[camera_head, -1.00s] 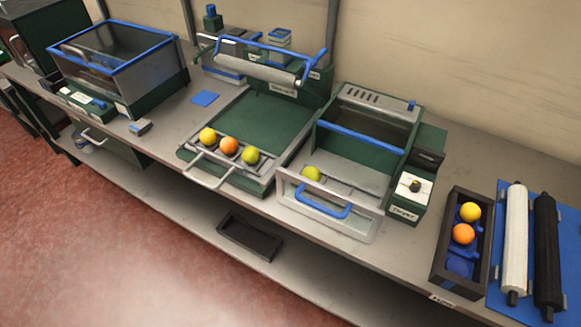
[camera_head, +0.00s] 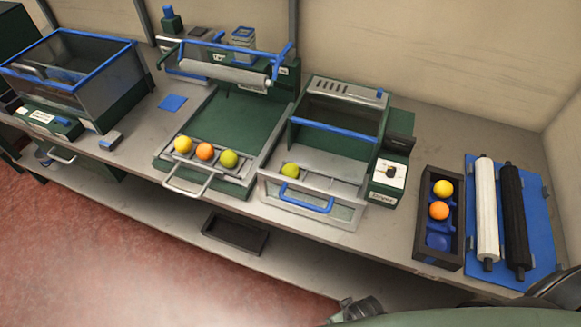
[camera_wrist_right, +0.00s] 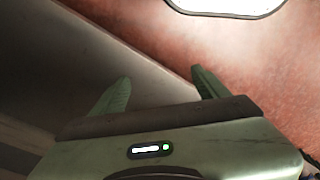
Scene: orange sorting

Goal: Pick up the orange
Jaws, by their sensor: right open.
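One orange fruit (camera_head: 205,151) sits on the front of the press-like machine's tray, between a yellow fruit (camera_head: 183,144) and a yellow-green fruit (camera_head: 229,158). Another orange fruit (camera_head: 439,210) sits in a dark box (camera_head: 424,238) at the right, just in front of a yellow fruit (camera_head: 443,188). My right gripper (camera_wrist_right: 161,88) shows in the right wrist view with its two green fingers apart and nothing between them. The red floor and a grey surface lie beyond it. My left gripper is not in view.
A drawer-fronted machine (camera_head: 330,208) holds a yellow-green fruit (camera_head: 290,170). A blue mat (camera_head: 540,215) with a white and a black roller lies right of the dark box. A glass-walled bin (camera_head: 80,75) stands at the left. A dark tray (camera_head: 235,235) lies on the lower shelf.

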